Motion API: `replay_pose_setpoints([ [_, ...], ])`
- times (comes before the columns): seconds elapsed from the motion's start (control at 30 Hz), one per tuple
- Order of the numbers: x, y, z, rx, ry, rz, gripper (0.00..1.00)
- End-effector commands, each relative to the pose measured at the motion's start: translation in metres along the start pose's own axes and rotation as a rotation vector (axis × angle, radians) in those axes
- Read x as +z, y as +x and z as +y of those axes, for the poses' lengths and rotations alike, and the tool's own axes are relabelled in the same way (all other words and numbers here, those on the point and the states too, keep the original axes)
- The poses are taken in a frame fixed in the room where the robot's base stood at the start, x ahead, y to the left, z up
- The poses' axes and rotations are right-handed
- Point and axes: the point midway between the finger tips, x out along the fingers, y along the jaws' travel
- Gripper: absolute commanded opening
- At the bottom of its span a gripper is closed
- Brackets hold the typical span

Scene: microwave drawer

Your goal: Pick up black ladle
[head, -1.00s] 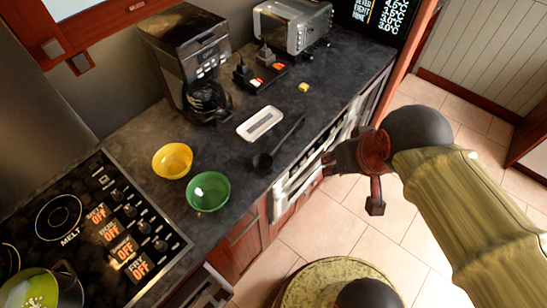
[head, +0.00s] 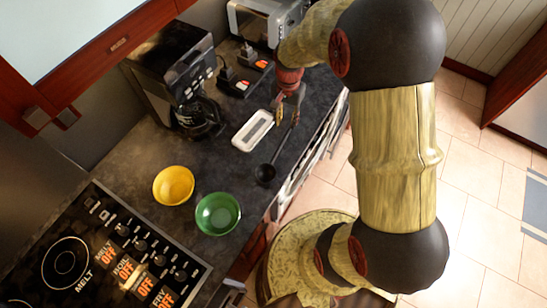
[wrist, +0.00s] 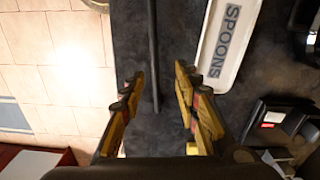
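The black ladle (head: 265,172) lies on the dark countertop, its bowl toward the front edge and its handle running up and right under my gripper. My gripper (head: 284,118) is above the handle, pointing down. In the wrist view the ladle handle (wrist: 154,55) runs between the two separated fingers of my gripper (wrist: 157,88), nothing held. The fingers appear apart from the handle. The ladle's bowl is out of the wrist view.
A white spoon tray (head: 252,131) lies just left of the handle. Yellow (head: 173,185) and green (head: 218,213) bowls stand nearer. A coffee maker (head: 180,80), toaster (head: 262,20) and stove (head: 110,245) border the counter. The counter's edge is close on the right.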

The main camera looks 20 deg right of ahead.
Motion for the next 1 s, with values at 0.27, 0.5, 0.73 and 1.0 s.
replay_pose_setpoints([
  [0.27, 0.002, 0.025, 0.002, 0.0, -0.001, 0.0, 0.32],
  [0.5, 0.007, 0.056, 0.009, 0.001, -0.001, -0.002, 0.32],
  [0.73, 0.007, 0.071, 0.008, -0.001, -0.002, 0.001, 0.32],
  [1.0, 0.007, 0.07, 0.008, -0.001, -0.002, 0.001, 0.24],
])
